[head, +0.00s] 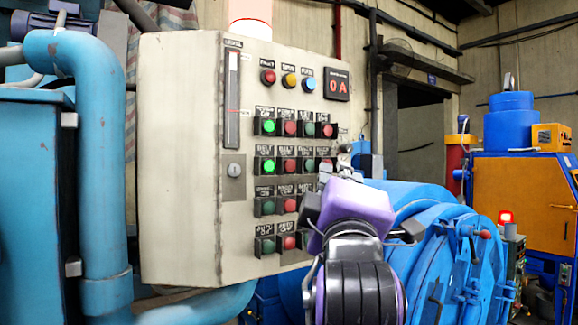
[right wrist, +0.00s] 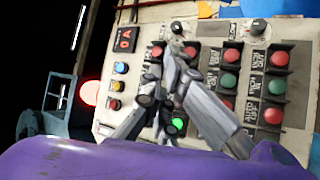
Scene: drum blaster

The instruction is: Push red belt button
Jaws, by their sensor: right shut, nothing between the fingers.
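A beige control panel (head: 180,150) has rows of red and green push buttons in black housings. My right gripper (head: 338,163) is shut and empty, in front of the panel's right side, hiding part of the lower rows. In the right wrist view its closed fingertips (right wrist: 176,42) overlap the button rows. I cannot tell whether they touch a button. My left gripper is not in view.
The panel also has indicator lamps (head: 289,80), a red display (head: 337,85) and a key lock (head: 234,170). A thick blue pipe (head: 95,150) stands left of it. A large blue drum machine (head: 440,240) lies close to the right of my arm.

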